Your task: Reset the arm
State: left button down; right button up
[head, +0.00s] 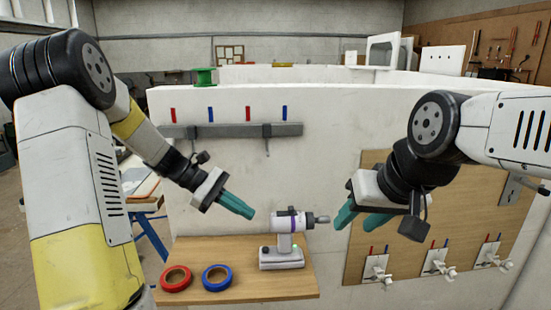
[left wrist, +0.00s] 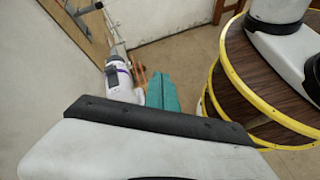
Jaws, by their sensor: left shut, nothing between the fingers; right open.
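My left gripper (head: 237,206) is shut and empty, its teal fingers together. It hangs above the wooden shelf, up and to the left of a white and purple drill (head: 284,240) in the picture. In the left wrist view the teal fingers (left wrist: 162,92) are together, with the drill (left wrist: 118,75) beside them. My right gripper (head: 352,216) is open and empty, to the right of the drill's tip and in front of the wall panel. The drill stands upright on the shelf; neither gripper is seen touching it.
A red tape roll (head: 176,279) and a blue tape roll (head: 217,277) lie on the wooden shelf (head: 245,289). A grey rail (head: 235,130) with red and blue markers is on the white wall. A wooden panel (head: 400,200) with several valves is at the right.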

pick_arm(q)
jog(key=s+a+r+m+t+y, duration=0.2)
jog(key=s+m, duration=0.4)
jog(key=s, duration=0.3)
jog(key=s+a+r+m+t+y, duration=0.3)
jog(key=s+r+m+t+y, duration=0.2)
jog(key=s+r+m+y, duration=0.1)
jog(key=s+r+y, duration=0.1)
jog(key=s, duration=0.1)
jog(key=shift+s+a+r+t, duration=0.2)
jog(key=shift+s+r+t, duration=0.05)
jog(key=shift+s+t, duration=0.1)
